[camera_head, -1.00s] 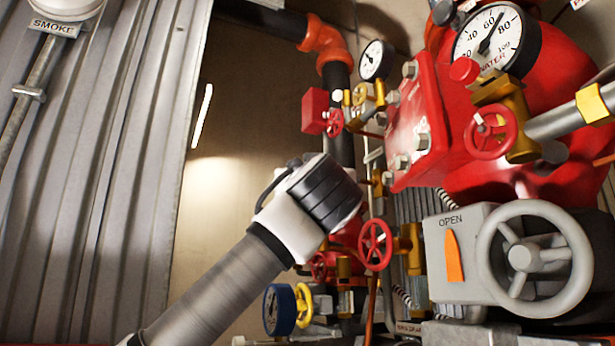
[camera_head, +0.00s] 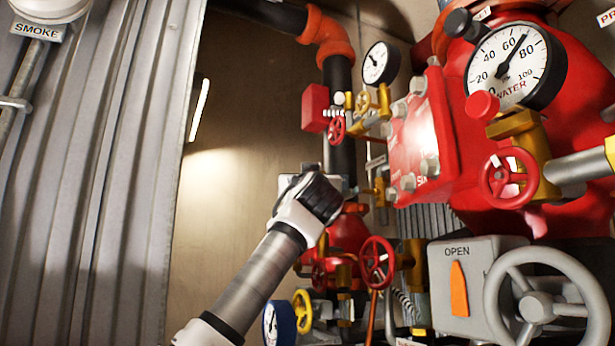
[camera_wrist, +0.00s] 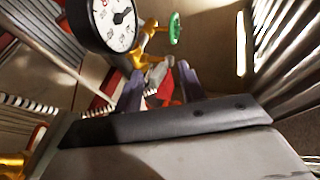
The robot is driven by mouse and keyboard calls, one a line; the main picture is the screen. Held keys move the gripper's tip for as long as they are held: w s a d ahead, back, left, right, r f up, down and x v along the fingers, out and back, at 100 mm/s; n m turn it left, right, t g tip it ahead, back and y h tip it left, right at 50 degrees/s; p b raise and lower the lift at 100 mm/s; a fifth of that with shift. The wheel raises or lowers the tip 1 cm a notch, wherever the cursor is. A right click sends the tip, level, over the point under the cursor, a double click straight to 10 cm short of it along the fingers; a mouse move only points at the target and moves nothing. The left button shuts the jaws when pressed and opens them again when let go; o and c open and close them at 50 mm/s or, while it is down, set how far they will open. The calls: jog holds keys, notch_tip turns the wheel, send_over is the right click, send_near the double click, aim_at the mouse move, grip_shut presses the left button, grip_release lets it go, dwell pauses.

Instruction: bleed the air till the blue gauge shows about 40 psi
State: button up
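The blue-rimmed gauge (camera_head: 277,322) is at the bottom of the head view, seen nearly edge-on. Its reading cannot be made out. A yellow handwheel (camera_head: 302,311) is just right of it. My arm's end shows in the head view above and right of this gauge, apart from it in the picture; the fingers are hidden there. In the wrist view my gripper (camera_wrist: 158,80) has its two dark fingers apart. A red and grey part shows between or beyond them; I cannot tell its distance. A black-rimmed white gauge (camera_wrist: 115,22) and a green handwheel (camera_wrist: 175,28) show above the fingers.
A large water gauge (camera_head: 515,66) at upper right reads between 60 and 80. Red handwheels (camera_head: 376,262), a small black-rimmed gauge (camera_head: 380,64) and a grey OPEN valve box (camera_head: 470,290) crowd the right. Corrugated metal (camera_head: 90,190) stands left.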

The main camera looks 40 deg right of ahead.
jog(key=shift+c, duration=0.3)
grip_shut()
jog(key=shift+w+f+m+t+h+b, duration=0.15)
jog(key=shift+f+m+t+h+b, duration=0.25)
jog(key=shift+h+b, duration=0.35)
jog(key=shift+r, duration=0.15)
jog(key=shift+o, duration=0.3)
grip_release()
